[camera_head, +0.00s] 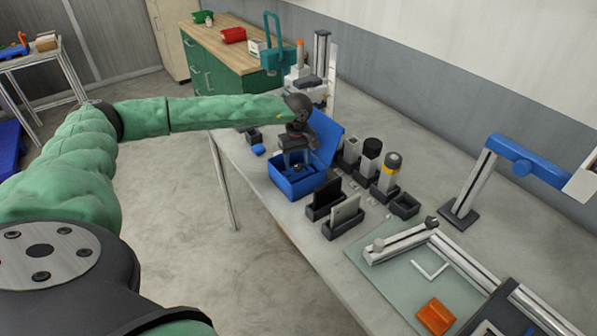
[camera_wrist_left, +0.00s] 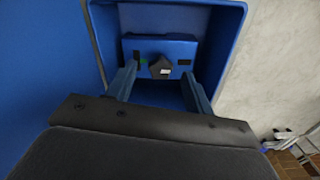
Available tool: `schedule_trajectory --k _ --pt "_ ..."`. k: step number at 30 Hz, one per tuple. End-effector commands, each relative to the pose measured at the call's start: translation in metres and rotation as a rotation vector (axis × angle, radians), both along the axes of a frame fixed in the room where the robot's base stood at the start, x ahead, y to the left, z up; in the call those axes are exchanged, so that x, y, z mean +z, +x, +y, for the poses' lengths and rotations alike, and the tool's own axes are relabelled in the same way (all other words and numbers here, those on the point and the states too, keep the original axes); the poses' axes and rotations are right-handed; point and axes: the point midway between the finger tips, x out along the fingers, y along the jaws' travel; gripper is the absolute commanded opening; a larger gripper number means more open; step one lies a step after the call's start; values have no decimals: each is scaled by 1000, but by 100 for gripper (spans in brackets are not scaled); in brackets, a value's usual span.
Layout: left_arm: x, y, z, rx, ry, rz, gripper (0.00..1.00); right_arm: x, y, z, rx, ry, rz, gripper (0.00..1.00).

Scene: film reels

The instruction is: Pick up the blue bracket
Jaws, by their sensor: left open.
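A blue box (camera_head: 287,188) with its lid raised stands near the left edge of the long table. In the left wrist view, a blue part (camera_wrist_left: 183,47) with a small black piece on its face lies inside the box (camera_wrist_left: 236,40); it looks like the blue bracket, though its full shape is hidden. My left gripper (camera_head: 294,166) points down into the box. Its two fingers (camera_wrist_left: 158,74) are open, apart on either side of the part's near edge; I cannot tell whether they touch it. My right gripper is not in view.
The raised lid (camera_head: 326,138) stands just right of my left gripper. Black holders with dark plates (camera_head: 345,210) and several cylinders (camera_head: 388,175) stand close to the box. A small blue piece (camera_head: 258,150) lies behind it. An orange part (camera_head: 435,316) lies at the front right.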

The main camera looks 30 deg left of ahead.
Motion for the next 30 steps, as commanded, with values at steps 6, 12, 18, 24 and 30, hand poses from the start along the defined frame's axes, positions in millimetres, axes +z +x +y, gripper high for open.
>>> schedule_trajectory --k 6,12,18,24,30 --pt "-7 0 1 1 0 -2 52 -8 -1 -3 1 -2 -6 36" --pt "-7 0 0 1 0 -2 48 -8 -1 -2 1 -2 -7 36" --pt "-7 0 0 0 0 -1 9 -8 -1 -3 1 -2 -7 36" --pt "-6 0 0 1 0 -2 0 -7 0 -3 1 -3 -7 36" --pt "-6 1 0 1 0 -2 0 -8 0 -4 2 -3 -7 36"
